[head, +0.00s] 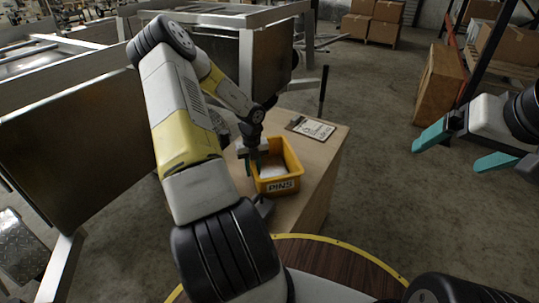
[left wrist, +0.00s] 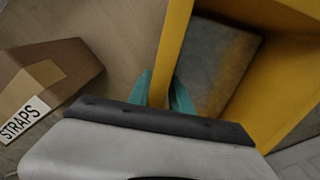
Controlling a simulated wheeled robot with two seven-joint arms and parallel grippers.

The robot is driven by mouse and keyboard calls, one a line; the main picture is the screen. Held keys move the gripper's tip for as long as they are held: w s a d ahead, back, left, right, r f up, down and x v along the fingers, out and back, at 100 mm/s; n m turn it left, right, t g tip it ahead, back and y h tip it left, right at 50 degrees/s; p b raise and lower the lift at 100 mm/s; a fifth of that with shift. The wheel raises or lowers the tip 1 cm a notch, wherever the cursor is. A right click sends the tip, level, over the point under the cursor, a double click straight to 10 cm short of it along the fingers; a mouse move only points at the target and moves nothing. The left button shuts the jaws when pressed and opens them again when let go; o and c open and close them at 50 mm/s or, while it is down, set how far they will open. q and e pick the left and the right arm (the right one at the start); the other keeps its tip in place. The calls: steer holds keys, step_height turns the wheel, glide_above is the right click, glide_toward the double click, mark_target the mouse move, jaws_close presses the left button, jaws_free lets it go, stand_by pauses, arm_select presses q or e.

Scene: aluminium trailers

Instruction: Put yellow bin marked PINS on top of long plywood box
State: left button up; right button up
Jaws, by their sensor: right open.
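The yellow bin (head: 280,186) marked PINS stands upright at the near part of a plywood box's top (head: 318,163); I cannot tell whether its base touches the wood. Something pale lies inside it. My left gripper (head: 254,165) reaches down at the bin's left wall. In the left wrist view its teal fingers (left wrist: 160,92) lie close against both faces of the yellow wall (left wrist: 175,40), apparently shut on it. My right gripper (head: 447,157) is open and empty at the far right, away from the bin. My left arm hides the left part of the plywood top.
A clipboard (head: 311,127) lies on the plywood top behind the bin. A cardboard box marked STRAPS (left wrist: 45,85) shows in the left wrist view. Aluminium trailer frames (head: 247,60) stand left and behind. Shelving with cartons (head: 497,44) is at right. The floor between is clear.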

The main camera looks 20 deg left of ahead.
arm_select(q)
step_height(320, 180, up, 12)
steer(key=shift+f, duration=0.25)
steer(key=w+r+m+t+y, duration=0.3)
steer(key=w+r+m+t, duration=0.4)
steer(key=r, duration=0.6)
steer(key=w+d+r+m+t+h, duration=0.2)
steer(key=d+r+m+t, duration=0.2)
steer(key=d+r+m, duration=0.95)
steer(key=s+d+r+m+h, duration=0.55)
steer(key=s+d+m, duration=0.45)
steer(key=s+m, duration=0.3)
steer(key=s+a+f+m+g+y, duration=0.1)
steer(key=s+f+m+g, duration=0.1)
steer(key=s+m, duration=0.3)
steer(key=s+a+f+m+g+y, duration=0.1)
steer(key=s+m, duration=0.4)
steer(key=s, duration=0.8)
steer(key=shift+s+a+f+g, duration=0.2)
steer(key=shift+a+f+g, duration=0.4)
steer(key=shift+g, duration=0.3)
